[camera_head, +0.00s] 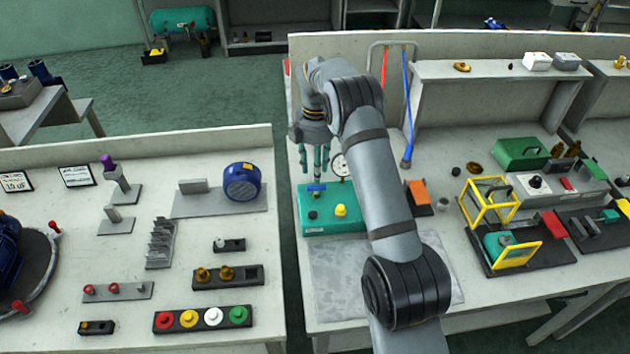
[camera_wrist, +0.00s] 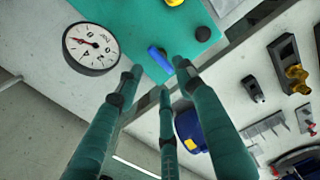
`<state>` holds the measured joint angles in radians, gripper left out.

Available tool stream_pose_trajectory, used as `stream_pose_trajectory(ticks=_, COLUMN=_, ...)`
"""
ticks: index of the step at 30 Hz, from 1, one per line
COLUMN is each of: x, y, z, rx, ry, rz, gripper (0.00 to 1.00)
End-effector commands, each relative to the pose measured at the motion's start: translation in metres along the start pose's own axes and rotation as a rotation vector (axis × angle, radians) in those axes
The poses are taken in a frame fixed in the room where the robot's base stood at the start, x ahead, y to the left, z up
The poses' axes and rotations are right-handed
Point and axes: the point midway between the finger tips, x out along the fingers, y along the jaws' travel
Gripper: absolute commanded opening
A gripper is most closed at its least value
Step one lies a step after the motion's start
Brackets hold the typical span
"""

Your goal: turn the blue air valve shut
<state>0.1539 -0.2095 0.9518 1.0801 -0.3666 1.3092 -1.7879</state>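The blue air valve (camera_head: 316,187) is a small bar-shaped handle on top of a teal box (camera_head: 330,222), lying roughly left to right in the head view. In the wrist view the blue handle (camera_wrist: 158,58) shows beyond my fingertips, between the left and right fingers. My gripper (camera_head: 315,168) has three teal fingers pointing down above the valve. In the wrist view the fingers of my gripper (camera_wrist: 160,76) are spread with nothing between them. They look apart from the handle, though the exact gap is hard to tell.
A round dial gauge (camera_wrist: 91,46) stands beside the box. A yellow button (camera_head: 340,210) and a black knob (camera_head: 313,215) sit on the box. A blue hose (camera_head: 407,100) hangs behind. An orange block (camera_head: 418,192) lies to the right, beyond my arm.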

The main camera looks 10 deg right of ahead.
Motion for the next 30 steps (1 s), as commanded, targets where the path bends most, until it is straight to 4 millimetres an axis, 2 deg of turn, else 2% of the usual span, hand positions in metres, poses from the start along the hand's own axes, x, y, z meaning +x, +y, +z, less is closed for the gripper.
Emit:
stream_pose_trajectory(ticks=6, x=0.035, y=-0.001, z=0.001, rx=0.001, ry=0.000, rz=-0.002, gripper=0.38)
stream_pose_trajectory(ticks=12, x=0.051, y=0.000, z=0.000, rx=0.001, ry=0.000, rz=0.000, gripper=0.38)
stream_pose_trajectory(ticks=21, x=0.053, y=0.000, z=0.000, rx=0.001, ry=0.001, rz=0.001, gripper=0.37)
stream_pose_trajectory(ticks=30, x=0.053, y=0.000, z=0.000, rx=0.001, ry=0.000, rz=0.001, gripper=0.19)
